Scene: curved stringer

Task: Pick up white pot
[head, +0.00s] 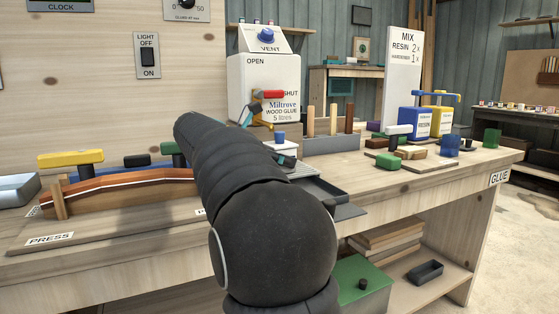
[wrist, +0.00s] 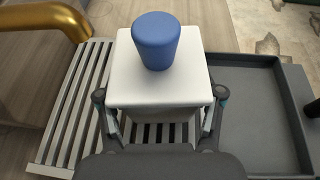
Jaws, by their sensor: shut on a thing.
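The white pot (wrist: 128,75) is a square white block with a blue knob (wrist: 155,40) on top, in the middle of the wrist view. My gripper (wrist: 160,94) has one finger against each side of it and is shut on it. The pot is over a slatted grey rack; I cannot tell whether it touches the slats. In the head view the pot's blue knob (head: 280,137) shows below the glue container, and my arm hides much of the pot.
A brass spout (wrist: 52,18) is close by at the upper left of the wrist view. A dark shallow tray (wrist: 262,110) lies right of the rack. The white wood glue container (head: 250,75) stands behind the pot. A wooden press (head: 120,195) is on the bench at left.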

